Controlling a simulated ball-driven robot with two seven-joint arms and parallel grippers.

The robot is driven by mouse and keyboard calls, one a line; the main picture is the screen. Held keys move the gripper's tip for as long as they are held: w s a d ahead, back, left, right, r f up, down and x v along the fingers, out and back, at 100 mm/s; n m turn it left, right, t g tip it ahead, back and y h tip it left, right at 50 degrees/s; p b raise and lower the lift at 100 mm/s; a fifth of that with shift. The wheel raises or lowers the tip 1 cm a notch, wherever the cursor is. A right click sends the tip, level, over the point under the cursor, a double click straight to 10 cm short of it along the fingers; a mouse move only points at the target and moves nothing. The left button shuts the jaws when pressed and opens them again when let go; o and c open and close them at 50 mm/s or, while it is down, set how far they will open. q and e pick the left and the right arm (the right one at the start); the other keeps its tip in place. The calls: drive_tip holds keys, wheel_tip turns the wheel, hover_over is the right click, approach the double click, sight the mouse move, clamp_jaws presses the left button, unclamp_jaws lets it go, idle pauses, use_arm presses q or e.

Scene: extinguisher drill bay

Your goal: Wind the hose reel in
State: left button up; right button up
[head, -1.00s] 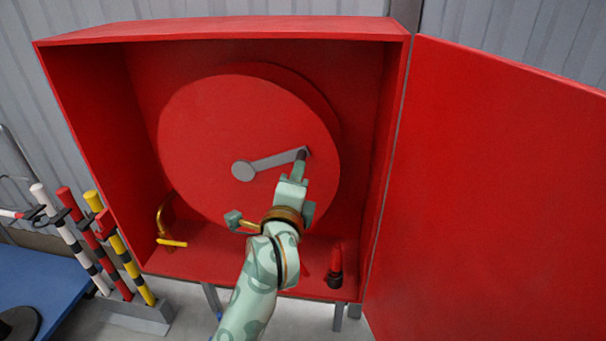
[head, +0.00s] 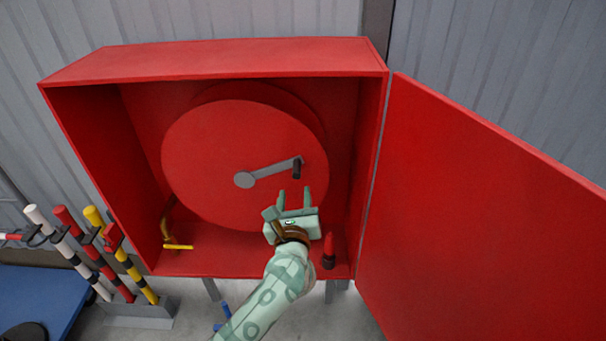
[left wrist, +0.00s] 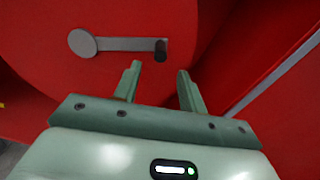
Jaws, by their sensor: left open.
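The red hose reel (head: 225,145) is a large round disc inside an open red cabinet. A grey crank arm (head: 270,171) runs from its hub toward the upper right and ends in a short dark handle (head: 297,170). In the left wrist view the handle (left wrist: 161,50) shows just beyond the fingers. My left gripper (head: 294,193) is open and empty, below the handle and apart from it. The left wrist view shows its two fingers (left wrist: 158,80) spread with nothing between them. My right gripper is not in view.
The cabinet door (head: 480,210) stands open to the right. A red nozzle with a black base (head: 328,252) stands on the cabinet floor at right. A yellow valve lever (head: 178,247) is at lower left. Striped posts (head: 120,255) stand outside on the left, near a blue surface (head: 35,300).

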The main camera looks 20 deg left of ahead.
sight(296, 175)
use_arm(q)
drive_tip(key=b+x, duration=0.2)
drive_tip(key=x, duration=0.7)
drive_tip(key=shift+w+f, duration=0.1)
drive_tip(key=shift+d, duration=0.1)
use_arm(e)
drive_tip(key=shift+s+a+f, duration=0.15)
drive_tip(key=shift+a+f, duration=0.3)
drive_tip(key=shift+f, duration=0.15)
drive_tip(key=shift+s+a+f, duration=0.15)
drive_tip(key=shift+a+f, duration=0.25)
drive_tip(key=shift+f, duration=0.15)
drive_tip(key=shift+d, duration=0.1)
use_arm(q)
clamp_jaws()
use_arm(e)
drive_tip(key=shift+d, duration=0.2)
